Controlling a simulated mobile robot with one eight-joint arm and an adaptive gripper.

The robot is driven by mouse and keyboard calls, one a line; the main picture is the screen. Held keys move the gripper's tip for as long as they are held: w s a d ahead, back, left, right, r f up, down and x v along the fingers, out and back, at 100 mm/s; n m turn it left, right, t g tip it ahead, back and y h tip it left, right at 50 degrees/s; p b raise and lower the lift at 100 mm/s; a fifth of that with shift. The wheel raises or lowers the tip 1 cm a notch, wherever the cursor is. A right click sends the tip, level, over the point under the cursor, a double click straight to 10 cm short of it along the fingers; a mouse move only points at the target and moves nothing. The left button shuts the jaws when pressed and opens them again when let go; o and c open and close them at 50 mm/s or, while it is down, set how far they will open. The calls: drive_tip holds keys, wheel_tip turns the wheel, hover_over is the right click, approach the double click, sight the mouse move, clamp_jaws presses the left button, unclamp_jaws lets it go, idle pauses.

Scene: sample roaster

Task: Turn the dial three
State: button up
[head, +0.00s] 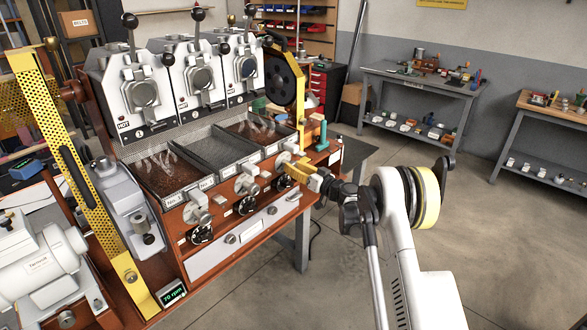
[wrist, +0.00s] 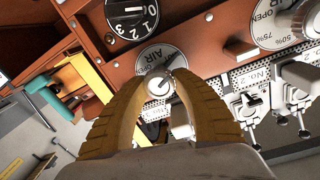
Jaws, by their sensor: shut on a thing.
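Three round silver air dials with blocky handles run along the front of the red-brown roaster bench in the head view: the left one (head: 197,214), the middle one (head: 245,186) and the right one (head: 284,158). My gripper (head: 290,168) is at the right one. In the wrist view my yellow-brown fingers (wrist: 160,88) close around a round metal knob (wrist: 158,84) in front of the disc marked AIR (wrist: 160,57). The fingers hide part of it. A black dial numbered 0 to 3 (wrist: 128,13) is close by, apart from the fingers; it also shows in the head view (head: 280,184).
Three cooling trays, including the middle one (head: 208,150), lie above the dials; the outer two hold brown beans. A yellow perforated strip (head: 75,175) rises at left. Open floor (head: 420,215) lies at right.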

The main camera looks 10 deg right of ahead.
drive_tip(key=m+b, duration=0.1)
drive_tip(key=m, duration=0.5)
drive_tip(key=shift+b, duration=0.4)
drive_tip(key=m+b, duration=0.1)
drive_tip(key=m, duration=0.4)
drive_tip(key=shift+d+f+g, duration=0.1)
drive_tip(key=shift+g, duration=0.3)
drive_tip(key=m+b, duration=0.1)
drive_tip(key=m, duration=0.4)
drive_tip(key=shift+y, duration=0.3)
drive_tip(key=m, duration=0.5)
drive_tip(key=shift+f+g+y+b, duration=0.1)
drive_tip(key=shift+g+y+b, duration=0.2)
drive_tip(key=shift+b, duration=0.05)
drive_tip(key=shift+m, duration=0.3)
drive_tip(key=o, duration=1.2)
drive_tip(key=shift+s, duration=0.1)
